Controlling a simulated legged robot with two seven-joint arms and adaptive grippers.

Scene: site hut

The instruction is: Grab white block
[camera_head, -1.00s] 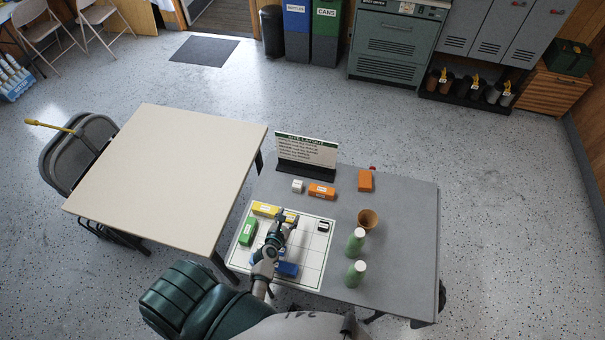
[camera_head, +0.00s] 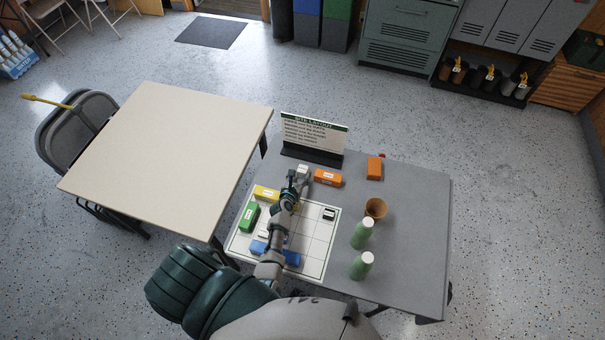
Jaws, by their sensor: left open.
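A small white block (camera_head: 303,170) sits on the grey table near the foot of the sign, left of an orange block (camera_head: 328,178). My left gripper (camera_head: 297,180) is open, with its fingertips at the near side of this white block. The fingers partly hide it, and I cannot tell if they touch it. My left arm reaches over the white grid sheet (camera_head: 316,250), which holds green (camera_head: 249,217), yellow (camera_head: 266,194) and blue (camera_head: 291,258) blocks. Another whitish block (camera_head: 264,230) shows on the sheet beside my arm. My right gripper is out of view.
The site layout sign (camera_head: 314,134) stands just behind the white block. A second orange block (camera_head: 374,168), a brown cup (camera_head: 376,207) and two green bottles (camera_head: 362,234) stand to the right. A cream table (camera_head: 165,160) adjoins at left.

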